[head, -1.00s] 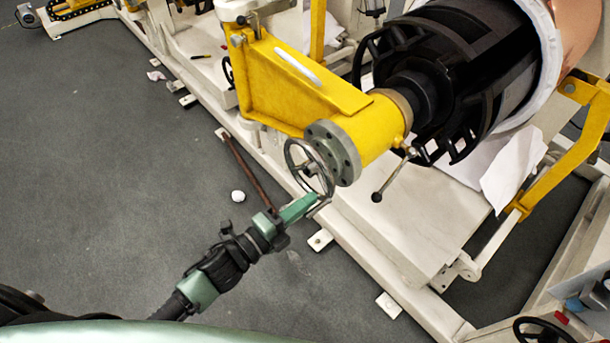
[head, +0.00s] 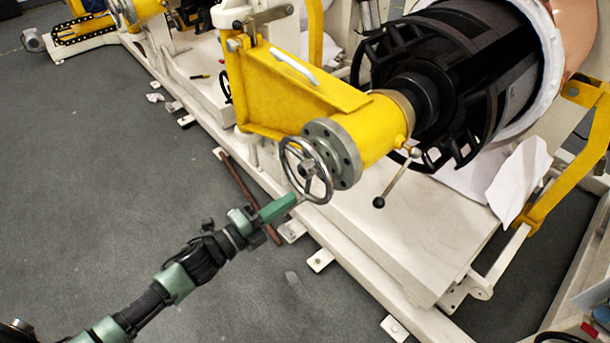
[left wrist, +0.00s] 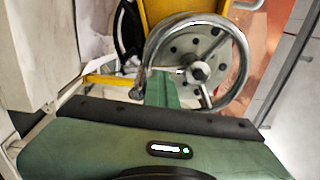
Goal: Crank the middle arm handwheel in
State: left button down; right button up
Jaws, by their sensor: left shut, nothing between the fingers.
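The handwheel (head: 306,170) is a grey spoked wheel on the grey flange at the end of the yellow middle arm (head: 290,95). My left gripper (head: 292,201) is green and is at the wheel's lower rim, in front of it. In the left wrist view the wheel (left wrist: 241,62) fills the upper middle, and my left gripper's fingers (left wrist: 161,88) reach to the left part of its rim. The fingers are shut with nothing between them. Whether they touch the rim cannot be told. My right gripper is not in view.
A short lever with a black ball (head: 379,202) hangs right of the wheel. A large black roll core (head: 440,80) sits behind the arm. A cream machine base (head: 400,240) runs below. A brown bar (head: 240,190) lies near my left arm. Grey floor at left is free.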

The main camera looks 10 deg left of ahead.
aim_at(315, 156)
pick_arm(q)
jog(key=w+a+r+p, duration=0.2)
jog(key=w+a+p, duration=0.1)
jog(key=w+a, duration=0.25)
notch_tip(315, 156, up, 7)
jog(key=a+p, duration=0.1)
jog(key=p, duration=0.5)
jog(key=shift+y, duration=0.4)
jog(key=s+d+r+p, duration=0.1)
jog(key=s+d+p, duration=0.1)
jog(key=d, duration=0.1)
jog(key=s+d+r+p, duration=0.4)
jog(key=s+d, duration=0.1)
jog(key=shift+s+d, duration=0.1)
jog(key=shift+d, duration=0.25)
jog(key=shift+s+d, duration=0.2)
jog(key=shift+d, duration=0.1)
jog(key=shift+s+d+f, duration=0.45)
jog(key=shift+d, duration=0.1)
